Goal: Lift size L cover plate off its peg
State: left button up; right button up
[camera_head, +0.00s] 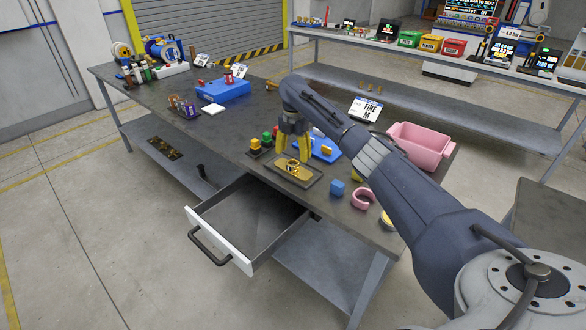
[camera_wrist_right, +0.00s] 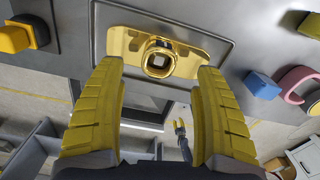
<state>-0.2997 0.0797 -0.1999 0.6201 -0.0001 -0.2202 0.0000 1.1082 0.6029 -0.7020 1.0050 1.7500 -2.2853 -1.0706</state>
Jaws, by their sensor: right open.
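The cover plate (camera_head: 303,175) is a flat gold plate lying on a dark rectangular fixture (camera_head: 315,183) near the table's front edge. A gold ring-like part with a squarish opening stands at its middle. No size mark is readable on it. In the right wrist view the plate (camera_wrist_right: 205,45) lies beyond my fingertips, with the ring between them in the picture. My right gripper (camera_head: 293,157) points down over the plate, open, with nothing between its yellow fingers (camera_wrist_right: 160,70).
A drawer (camera_head: 245,222) stands open below the front edge. A blue block (camera_head: 337,187), a pink ring (camera_head: 363,199) and a pink bin (camera_head: 418,148) are to the right. Small colored blocks on dark bases (camera_head: 257,150) are just left. A blue tray (camera_head: 326,151) lies behind.

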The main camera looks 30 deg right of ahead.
aim_at(293, 164)
jog(key=shift+a+f, duration=0.1)
jog(key=shift+f, duration=2.5)
grip_shut()
